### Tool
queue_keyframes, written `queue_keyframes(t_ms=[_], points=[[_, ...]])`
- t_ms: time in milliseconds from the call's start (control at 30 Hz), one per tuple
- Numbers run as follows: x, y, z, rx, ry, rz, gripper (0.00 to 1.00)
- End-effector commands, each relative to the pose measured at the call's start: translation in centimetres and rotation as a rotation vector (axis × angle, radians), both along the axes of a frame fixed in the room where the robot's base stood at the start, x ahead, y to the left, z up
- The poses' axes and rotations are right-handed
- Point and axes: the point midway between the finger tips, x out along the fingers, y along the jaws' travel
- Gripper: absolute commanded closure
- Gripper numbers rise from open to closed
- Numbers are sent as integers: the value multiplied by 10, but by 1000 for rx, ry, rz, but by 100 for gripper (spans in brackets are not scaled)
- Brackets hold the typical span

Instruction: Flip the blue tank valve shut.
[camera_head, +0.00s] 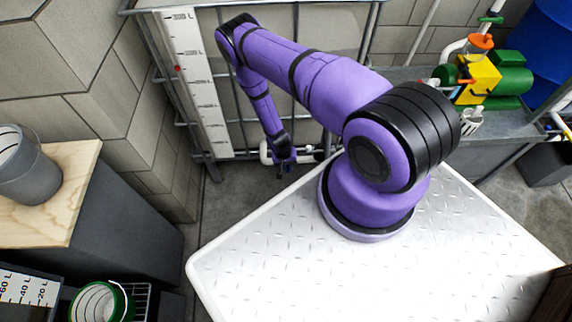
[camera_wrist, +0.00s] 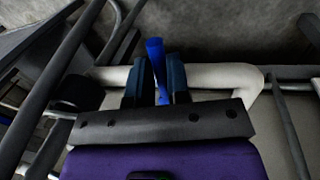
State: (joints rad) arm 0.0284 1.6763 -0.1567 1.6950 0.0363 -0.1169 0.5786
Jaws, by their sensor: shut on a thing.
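The blue tank valve handle (camera_wrist: 155,48) is a narrow blue lever in the wrist view. It stands between the two dark fingers of my gripper (camera_wrist: 157,78) and sticks out past their tips. My gripper is shut on it; the fingers hide part of its lower end. The handle meets a white pipe (camera_wrist: 215,76) that runs across the picture. In the head view my gripper (camera_head: 285,170) is low at the foot of the caged tank (camera_head: 262,95), beside the white pipe (camera_head: 265,153). The handle is too small there to make out clearly.
Grey cage bars (camera_wrist: 290,130) lie close around the pipe in the wrist view. In the head view, a level scale (camera_head: 195,85) stands on the tank's left. A wooden-topped cabinet (camera_head: 60,215) with a grey bucket (camera_head: 28,170) is at left. A yellow and green pump (camera_head: 480,80) is at right.

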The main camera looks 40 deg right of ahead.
Motion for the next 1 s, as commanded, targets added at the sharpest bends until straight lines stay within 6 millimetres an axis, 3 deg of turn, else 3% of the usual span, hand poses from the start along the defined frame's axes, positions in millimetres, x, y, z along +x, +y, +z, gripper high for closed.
queue_keyframes(t_ms=[367,400,500,833,1000], points=[[-2,-2,0,1,-1,59,100],[-2,-2,0,1,-1,59,79],[-2,-2,0,0,-1,58,57],[-1,-2,2,0,0,56,57],[1,1,19,0,-1,57,57]])
